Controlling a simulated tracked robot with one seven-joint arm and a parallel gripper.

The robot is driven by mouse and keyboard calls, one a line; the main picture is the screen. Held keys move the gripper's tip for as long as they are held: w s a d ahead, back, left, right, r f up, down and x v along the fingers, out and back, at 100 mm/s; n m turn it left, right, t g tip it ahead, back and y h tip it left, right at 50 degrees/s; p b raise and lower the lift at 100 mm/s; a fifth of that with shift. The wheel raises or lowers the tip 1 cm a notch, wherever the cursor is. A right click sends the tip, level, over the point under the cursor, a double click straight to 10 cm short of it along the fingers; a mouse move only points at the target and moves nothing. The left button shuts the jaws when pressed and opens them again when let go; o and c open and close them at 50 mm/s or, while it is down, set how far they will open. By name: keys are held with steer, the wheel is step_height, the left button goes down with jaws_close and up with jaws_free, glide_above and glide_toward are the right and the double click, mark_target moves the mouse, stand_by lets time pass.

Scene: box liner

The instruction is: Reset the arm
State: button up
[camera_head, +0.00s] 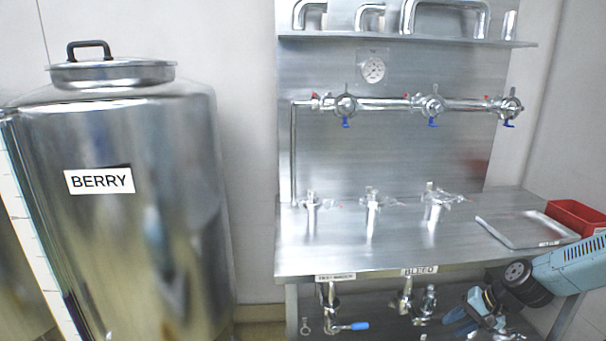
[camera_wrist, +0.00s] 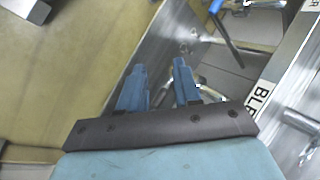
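My gripper (camera_head: 462,322) hangs low at the right of the head view, in front of the workbench and below its top edge. My blue arm comes in from the right edge. In the wrist view the two blue fingers of my gripper (camera_wrist: 160,82) stand apart with a gap between them. Nothing shows held between them. A metal pipe or fitting lies behind the fingers, close to the right one; I cannot tell if they touch.
A steel workbench (camera_head: 380,255) carries several valves, a flat tray (camera_head: 525,229) and a red bin (camera_head: 577,216). Below its edge hang a blue-handled valve (camera_head: 345,327) and a BLEED valve (camera_head: 406,300). A large BERRY tank (camera_head: 130,240) stands at left.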

steer(key=s+a+r+n+g+h, duration=0.15)
steer(key=a+r+h, duration=0.25)
steer(key=r, duration=0.7)
steer(key=s+a+r+n+h, duration=0.1)
steer(key=a+r+n+h, duration=0.25)
steer(key=r, duration=0.65)
steer(key=s+a+r+n+t+y, duration=0.1)
steer(key=s+a+r+t, duration=0.1)
steer(key=s+a+r, duration=0.2)
steer(key=s+a+r+t, duration=0.2)
steer(key=s+a+r, duration=0.3)
steer(key=r, duration=0.6)
steer(key=shift+s+a+r+n+y, duration=0.15)
steer(key=shift+s+r+n+y, duration=0.2)
steer(key=shift+s, duration=0.85)
